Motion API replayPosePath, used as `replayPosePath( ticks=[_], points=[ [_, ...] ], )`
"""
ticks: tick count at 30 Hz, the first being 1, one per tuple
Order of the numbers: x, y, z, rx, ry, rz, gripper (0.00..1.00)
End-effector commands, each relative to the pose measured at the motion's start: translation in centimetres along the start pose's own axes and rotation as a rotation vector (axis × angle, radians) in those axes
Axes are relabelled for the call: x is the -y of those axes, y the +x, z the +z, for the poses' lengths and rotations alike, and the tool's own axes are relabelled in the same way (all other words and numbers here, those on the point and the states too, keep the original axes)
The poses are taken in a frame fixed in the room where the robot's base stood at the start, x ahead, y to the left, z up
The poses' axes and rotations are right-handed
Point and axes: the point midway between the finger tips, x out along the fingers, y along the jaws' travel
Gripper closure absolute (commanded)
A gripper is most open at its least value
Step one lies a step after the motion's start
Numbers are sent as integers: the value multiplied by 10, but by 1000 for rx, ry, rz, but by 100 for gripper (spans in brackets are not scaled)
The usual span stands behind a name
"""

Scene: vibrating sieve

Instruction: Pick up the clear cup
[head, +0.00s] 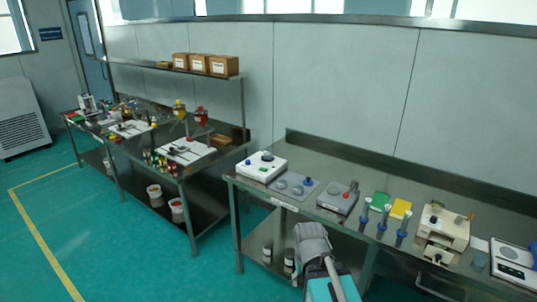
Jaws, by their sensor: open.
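I cannot make out the clear cup with certainty in the head view. A small, pale bluish, see-through-looking shape (480,262) lies on the right bench beside the scale, but it is too small to tell what it is. My arm shows at the bottom centre as a grey and teal link in front of the right bench. I cannot see my gripper's fingers in this view.
The right steel bench (262,190) holds a white device (262,166), a grey plate device (338,198), several blue-handled tools (382,221), a beige machine (441,233) and a scale (515,262). A second bench (215,160) stands at left. Green floor (110,240) is clear.

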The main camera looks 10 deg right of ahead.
Motion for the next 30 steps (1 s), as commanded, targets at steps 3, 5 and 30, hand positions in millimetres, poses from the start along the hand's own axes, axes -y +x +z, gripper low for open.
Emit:
replayPosePath(
  ticks=[3, 5, 30],
  points=[
    [0, 0, 0, 0, 0, 0, 37],
    [0, 0, 0, 0, 0, 0, 37],
    [0, 0, 0, 0, 0, 0, 43]
  ],
)
